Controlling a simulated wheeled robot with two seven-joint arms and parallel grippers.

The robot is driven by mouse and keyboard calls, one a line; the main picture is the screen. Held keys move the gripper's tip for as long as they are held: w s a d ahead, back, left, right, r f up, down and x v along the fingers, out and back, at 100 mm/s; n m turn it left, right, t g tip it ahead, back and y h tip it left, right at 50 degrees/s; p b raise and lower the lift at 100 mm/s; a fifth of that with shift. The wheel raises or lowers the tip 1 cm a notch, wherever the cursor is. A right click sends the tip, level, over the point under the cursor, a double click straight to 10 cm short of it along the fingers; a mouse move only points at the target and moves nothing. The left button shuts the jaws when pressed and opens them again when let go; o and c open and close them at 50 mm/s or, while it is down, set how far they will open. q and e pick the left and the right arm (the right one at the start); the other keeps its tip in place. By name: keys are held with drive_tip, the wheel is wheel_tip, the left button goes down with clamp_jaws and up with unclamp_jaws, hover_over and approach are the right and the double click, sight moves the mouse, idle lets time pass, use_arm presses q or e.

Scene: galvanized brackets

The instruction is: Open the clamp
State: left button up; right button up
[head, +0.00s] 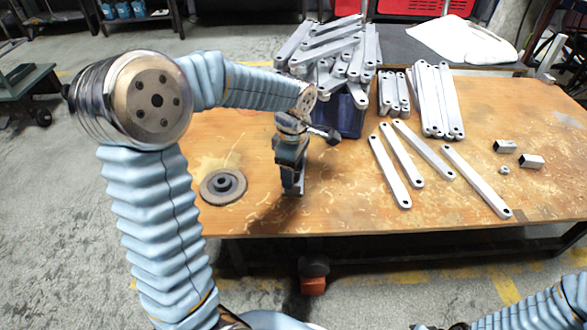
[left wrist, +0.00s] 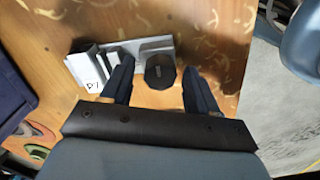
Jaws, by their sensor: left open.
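The clamp (left wrist: 95,68) shows in the left wrist view as a silver-grey metal piece with a white label, on the wooden bench top. A dark rounded knob (left wrist: 160,71), apparently its handle end, lies between my left fingers with a gap on each side. My left gripper (left wrist: 158,68) is open above it. In the head view my left gripper (head: 292,186) points down near the bench's front edge and hides most of the clamp. My right gripper is not in view; only part of my right arm shows at the lower right.
A dark blue bin (head: 350,117) heaped with galvanized brackets (head: 335,50) stands just behind the gripper. Several loose bars (head: 390,172) lie to its right. A grinding disc (head: 223,186) lies to its left. Two small metal blocks (head: 531,161) sit at the right.

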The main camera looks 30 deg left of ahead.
use_arm(q)
drive_tip(key=m+p, duration=0.1)
drive_tip(key=m, duration=0.5)
drive_tip(key=shift+r, duration=0.1)
drive_tip(key=m+p, duration=0.1)
drive_tip(key=m, duration=0.3)
drive_tip(key=shift+m, duration=0.3)
drive_tip(key=m, duration=0.2)
drive_tip(key=shift+m+p, duration=0.3)
drive_tip(key=c, duration=1)
drive_tip(key=shift+o, duration=0.2)
